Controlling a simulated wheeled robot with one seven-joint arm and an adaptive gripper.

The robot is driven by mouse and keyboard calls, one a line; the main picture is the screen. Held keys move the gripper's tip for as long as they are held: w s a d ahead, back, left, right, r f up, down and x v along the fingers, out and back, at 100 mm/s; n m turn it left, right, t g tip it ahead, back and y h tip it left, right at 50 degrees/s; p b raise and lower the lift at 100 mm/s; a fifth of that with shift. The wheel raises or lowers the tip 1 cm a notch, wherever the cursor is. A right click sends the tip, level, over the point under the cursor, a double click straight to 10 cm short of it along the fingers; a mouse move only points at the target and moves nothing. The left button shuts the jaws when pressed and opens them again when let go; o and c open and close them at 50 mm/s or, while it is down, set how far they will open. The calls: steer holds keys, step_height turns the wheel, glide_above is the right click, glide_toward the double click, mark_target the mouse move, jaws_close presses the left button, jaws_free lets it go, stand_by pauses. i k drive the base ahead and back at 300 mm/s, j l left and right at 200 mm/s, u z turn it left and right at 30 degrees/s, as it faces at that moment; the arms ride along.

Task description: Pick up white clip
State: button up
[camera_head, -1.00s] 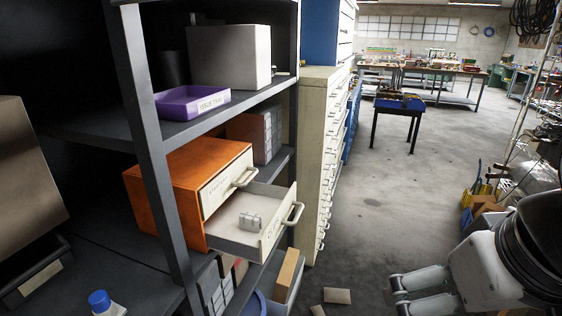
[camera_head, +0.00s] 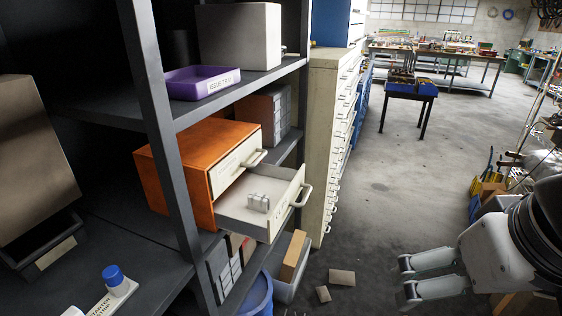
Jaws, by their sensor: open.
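The white clip (camera_head: 258,202) is a small pale grey-white piece lying in the open lower drawer (camera_head: 236,220) of an orange two-drawer cabinet (camera_head: 181,172). The cabinet stands on a shelf of the dark rack, and its upper drawer (camera_head: 232,167) is shut. My gripper (camera_head: 408,279) is at the lower right, open and empty, with its two fingers apart and pointing left. It is well to the right of the drawer and touches nothing that I can see.
A dark rack post (camera_head: 165,130) stands in front of the cabinet's left part. A purple issue tray (camera_head: 200,82) sits on the shelf above. Below the drawer are a blue bucket (camera_head: 257,294) and a bin with a cardboard box (camera_head: 293,256).

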mark_target(260, 203)
steer(key=i+l+u, duration=0.2)
steer(key=i+u, duration=0.2)
steer(key=i+l+u, duration=0.55)
steer(key=l+u, duration=0.2)
steer(key=i+j, duration=0.05)
